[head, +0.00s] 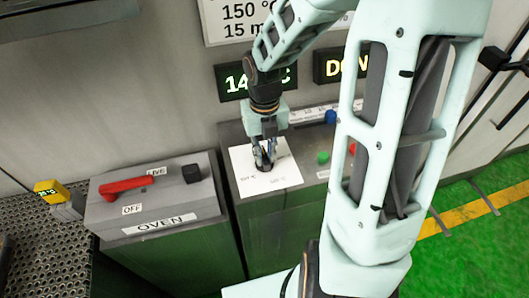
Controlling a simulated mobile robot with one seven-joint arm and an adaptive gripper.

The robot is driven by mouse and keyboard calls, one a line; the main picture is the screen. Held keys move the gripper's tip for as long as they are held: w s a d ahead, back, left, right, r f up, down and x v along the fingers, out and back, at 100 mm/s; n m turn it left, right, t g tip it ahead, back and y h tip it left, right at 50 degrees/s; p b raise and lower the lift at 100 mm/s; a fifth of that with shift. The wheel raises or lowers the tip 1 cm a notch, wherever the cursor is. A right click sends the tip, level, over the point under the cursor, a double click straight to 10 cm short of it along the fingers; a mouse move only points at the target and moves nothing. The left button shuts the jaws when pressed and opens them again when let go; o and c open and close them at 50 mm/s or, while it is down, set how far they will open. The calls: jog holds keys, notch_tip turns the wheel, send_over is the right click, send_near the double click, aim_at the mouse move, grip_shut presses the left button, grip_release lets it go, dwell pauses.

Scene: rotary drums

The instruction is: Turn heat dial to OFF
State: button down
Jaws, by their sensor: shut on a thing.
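The heat dial stands on a white label plate (280,178) on top of the grey control box. My gripper (264,164) points down over this plate with its fingers shut around the dial. The fingers hide most of the dial, so I cannot tell which way it points.
Left stands an oven switch box (150,200) with a red lever (126,185) between LIVE and OFF labels. Blue (331,116) and green (323,157) buttons lie right of the plate. Two displays (250,80) hang behind. My arm covers the right middle.

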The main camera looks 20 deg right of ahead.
aim_at(265, 155)
jog(key=shift+w, duration=0.1)
jog(key=c, duration=1.9)
grip_release()
jog(key=shift+c, duration=0.2)
notch_tip(265, 155, up, 12)
